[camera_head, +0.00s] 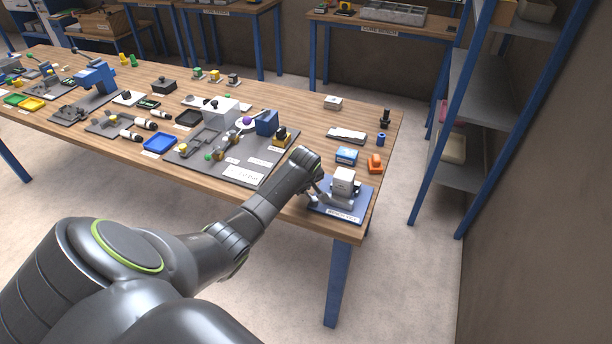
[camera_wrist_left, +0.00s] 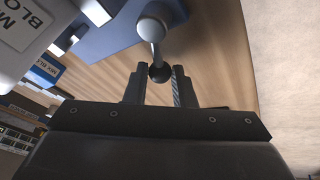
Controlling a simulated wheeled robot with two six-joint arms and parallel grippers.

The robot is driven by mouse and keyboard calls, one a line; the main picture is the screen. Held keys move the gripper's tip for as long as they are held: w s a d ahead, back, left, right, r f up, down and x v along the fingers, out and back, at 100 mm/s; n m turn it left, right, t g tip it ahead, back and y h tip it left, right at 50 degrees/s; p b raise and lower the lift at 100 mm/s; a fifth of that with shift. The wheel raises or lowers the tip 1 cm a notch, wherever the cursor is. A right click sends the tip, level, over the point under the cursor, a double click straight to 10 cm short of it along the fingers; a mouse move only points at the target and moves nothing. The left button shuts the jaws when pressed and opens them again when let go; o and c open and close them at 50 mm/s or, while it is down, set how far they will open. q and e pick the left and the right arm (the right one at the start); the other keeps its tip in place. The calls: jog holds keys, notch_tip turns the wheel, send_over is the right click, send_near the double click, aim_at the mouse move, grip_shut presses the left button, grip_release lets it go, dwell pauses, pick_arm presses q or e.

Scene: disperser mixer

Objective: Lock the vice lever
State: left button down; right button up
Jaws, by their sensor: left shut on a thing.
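The vice lever (camera_wrist_left: 153,30) has a pale pivot end and a short rod with a dark ball knob (camera_wrist_left: 159,72). My left gripper (camera_wrist_left: 160,76) is shut on the knob, one finger on each side. In the head view my left gripper (camera_head: 317,189) is at the vice's left side, its fingertips small and partly hidden.
A grey mat with parts (camera_head: 240,172) is to the left. The table's front edge runs under my left arm. A blue-framed shelf (camera_head: 470,100) stands to the right.

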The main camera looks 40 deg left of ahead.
pick_arm(q)
jog(key=n+p, duration=0.1)
jog(key=s+n+p, duration=0.1)
jog(key=shift+r+n+g+y, duration=0.15)
jog(key=shift+n+g+y, duration=0.25)
jog(key=shift+s+d+n+g+y+p, duration=0.15)
jog(key=shift+s+n+g+p, duration=0.15)
jog(key=shift+n, duration=0.35)
jog(key=shift+s+n+g+y+p, duration=0.15)
jog(key=shift+s+n+g+p, duration=0.15)
jog(key=shift+n, duration=0.35)
pick_arm(e)
jog(key=shift+r, duration=2)
pick_arm(q)
jog(key=shift+s+f, duration=0.1)
jog(key=shift+f, duration=0.1)
jog(key=c, duration=1.2)
grip_release()
jog(key=b+v, duration=0.2)
jog(key=v, duration=1.5)
jog(key=shift+r, duration=0.25)
pick_arm(e)
notch_tip(320, 180, down, 2)
pick_arm(q)
jog(key=shift+d, duration=0.1)
